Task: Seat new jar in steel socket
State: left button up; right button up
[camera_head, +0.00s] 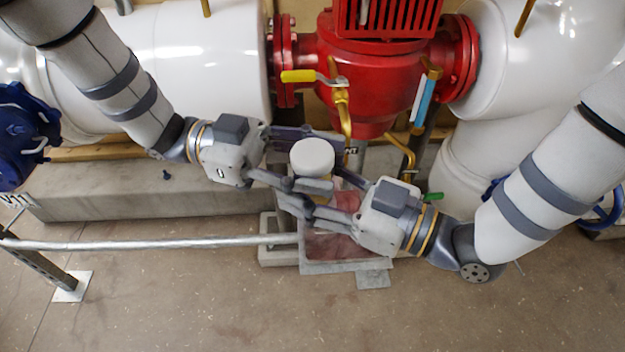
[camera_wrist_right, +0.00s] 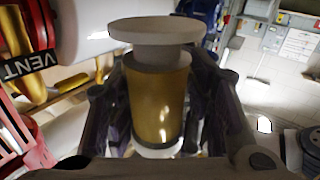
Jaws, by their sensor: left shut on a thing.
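The jar has a round white lid (camera_head: 312,155) and an amber body (camera_wrist_right: 158,105). It stands upright between my two grippers, which face each other from opposite sides. My left gripper (camera_head: 318,184) is shut on the jar. My right gripper (camera_head: 298,196) has its fingers spread on either side of the jar, and in the right wrist view the jar stands between them. The jar's lower end is hidden by fingers in the head view. I cannot make out the steel socket or tell whether the jar touches it.
A steel tray with a reddish floor (camera_head: 346,266) lies below the grippers. A red valve body (camera_head: 375,85) with a yellow lever (camera_head: 299,76) is close behind. A grey rail (camera_head: 150,244) runs at the left. The floor in front is clear.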

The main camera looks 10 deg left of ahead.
jog(key=c, duration=0.7)
pick_arm(q)
jog(key=o, duration=1.5)
jog(key=shift+c, duration=0.2)
pick_arm(e)
jog(key=shift+c, duration=0.6)
